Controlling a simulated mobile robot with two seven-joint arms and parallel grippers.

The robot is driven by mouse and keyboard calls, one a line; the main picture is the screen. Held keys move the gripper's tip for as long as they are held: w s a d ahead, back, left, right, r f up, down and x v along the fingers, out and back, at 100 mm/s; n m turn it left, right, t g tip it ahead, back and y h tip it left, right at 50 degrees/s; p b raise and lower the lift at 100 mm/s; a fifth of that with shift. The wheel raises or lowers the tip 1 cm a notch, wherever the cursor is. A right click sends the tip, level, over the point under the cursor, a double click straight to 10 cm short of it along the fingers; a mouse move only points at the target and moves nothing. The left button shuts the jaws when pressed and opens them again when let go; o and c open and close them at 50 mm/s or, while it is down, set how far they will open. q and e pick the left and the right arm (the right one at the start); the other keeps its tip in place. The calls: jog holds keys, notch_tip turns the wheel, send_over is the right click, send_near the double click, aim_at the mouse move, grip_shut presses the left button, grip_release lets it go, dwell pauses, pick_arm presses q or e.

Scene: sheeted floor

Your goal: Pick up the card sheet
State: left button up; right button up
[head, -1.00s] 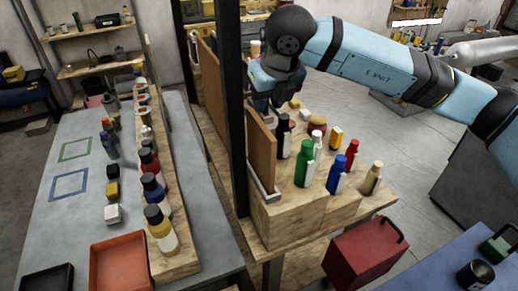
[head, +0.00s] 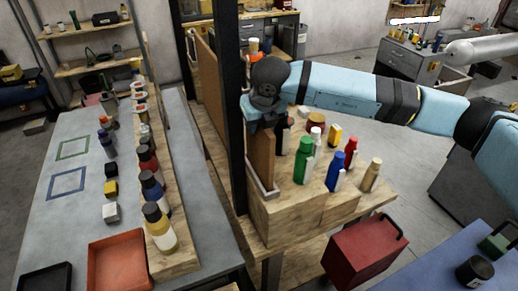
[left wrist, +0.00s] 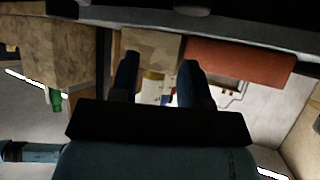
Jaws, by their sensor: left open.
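A brown card sheet (head: 262,160) stands upright in a pale holder (head: 262,190) at the left end of the wooden stand. My right gripper (head: 256,124) is at the upper edge of this sheet, pointing down. My own wrist hides its fingertips, so I cannot tell whether they are apart or touch the sheet. My left gripper (left wrist: 160,64) shows in the left wrist view with its two dark blue fingers apart and nothing clearly between them. The left arm is not seen in the head view.
A black post (head: 235,120) stands just left of the sheet. Several bottles, including a green one (head: 303,160) and a blue one (head: 335,172), stand on the stand (head: 300,215) to the right. A red box (head: 362,250) is in front. Another brown panel (head: 208,85) stands behind the post.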

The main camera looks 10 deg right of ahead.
jog(key=shift+w+f, duration=0.2)
jog(key=shift+f, duration=0.25)
jog(key=shift+f+b, duration=0.15)
jog(key=shift+b, duration=0.25)
jog(key=shift+c, duration=0.4)
grip_shut()
